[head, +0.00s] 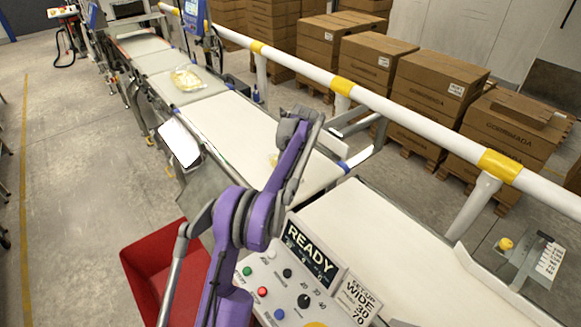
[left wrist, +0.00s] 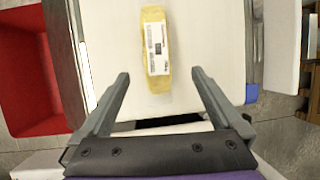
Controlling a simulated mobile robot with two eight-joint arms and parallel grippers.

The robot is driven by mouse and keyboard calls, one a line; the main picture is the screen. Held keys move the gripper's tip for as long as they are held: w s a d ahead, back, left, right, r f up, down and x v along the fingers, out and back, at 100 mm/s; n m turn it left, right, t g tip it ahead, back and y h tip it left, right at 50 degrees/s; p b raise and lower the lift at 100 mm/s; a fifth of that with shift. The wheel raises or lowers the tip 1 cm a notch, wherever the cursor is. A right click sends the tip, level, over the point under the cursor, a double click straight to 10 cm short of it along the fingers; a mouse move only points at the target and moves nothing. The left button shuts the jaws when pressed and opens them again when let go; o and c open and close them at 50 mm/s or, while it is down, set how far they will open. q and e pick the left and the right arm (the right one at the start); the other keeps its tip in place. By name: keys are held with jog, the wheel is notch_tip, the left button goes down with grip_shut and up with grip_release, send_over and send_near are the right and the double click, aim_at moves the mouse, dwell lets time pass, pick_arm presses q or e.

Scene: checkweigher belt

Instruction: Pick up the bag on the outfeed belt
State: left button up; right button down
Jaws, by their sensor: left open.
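The bag on the outfeed belt (head: 237,128) is yellowish with a white printed label. In the left wrist view the bag (left wrist: 156,50) lies lengthwise on the white belt, beyond and between my fingertips. In the head view only a sliver of the bag (head: 273,160) shows beside my purple left arm, which hides the rest. My left gripper (left wrist: 160,74) is open and empty, its two fingers apart, with the bag beyond them and no contact visible. My right gripper is in neither view.
Another yellowish bag (head: 187,78) lies on an upstream belt section. A red bin (head: 150,262) stands at the near left. A control panel (head: 290,285) reading READY is close in front. A white guard rail (head: 400,116) runs along the far side, before stacked cartons (head: 431,90).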

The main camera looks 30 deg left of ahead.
pick_arm(q)
jog(key=x, duration=0.4)
jog(key=shift+s+a+f, duration=0.15)
jog(key=shift+s+a, duration=0.1)
jog(key=shift+s, duration=0.1)
jog(key=shift+w+x, duration=0.2)
jog(key=shift+x, duration=2.8)
jog(key=shift+a+r, duration=0.1)
jog(key=shift+r, duration=0.1)
grip_shut()
